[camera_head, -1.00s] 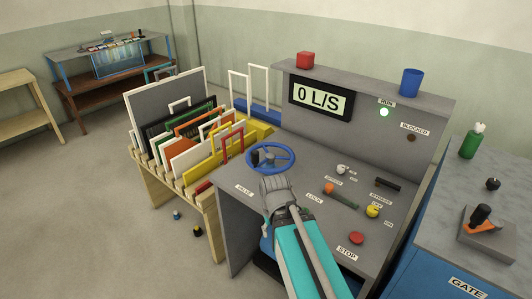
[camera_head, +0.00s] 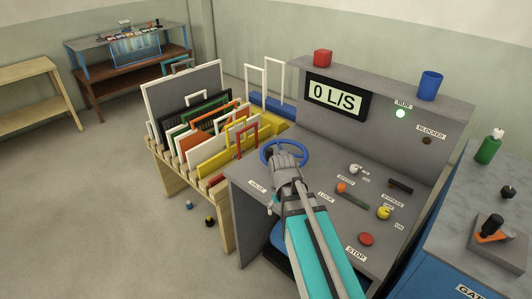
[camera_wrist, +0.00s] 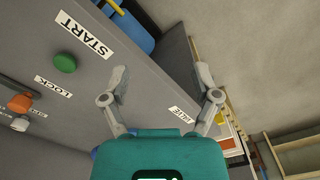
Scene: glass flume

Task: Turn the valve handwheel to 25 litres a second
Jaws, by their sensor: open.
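The blue valve handwheel (camera_head: 303,147) lies on the sloped grey console top (camera_head: 330,175), beside the VALVE label (camera_head: 257,186). In the head view my gripper (camera_head: 287,157) overlaps the wheel's near and middle part and hides it. I cannot tell whether they touch. The wrist view shows my gripper (camera_wrist: 162,75) open, fingers wide apart and nothing between them. The wheel is not clearly visible there; the VALVE label (camera_wrist: 181,115) shows near the right finger. The display (camera_head: 337,97) reads 0 L/S.
The green RUN lamp (camera_head: 401,113) is lit; the BLOCKED lamp (camera_head: 427,141) is dark. A green START button (camera_wrist: 65,62) is near the left finger. The STOP button (camera_head: 367,239) and several knobs are to the right. A rack of framed panels (camera_head: 175,160) stands left.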

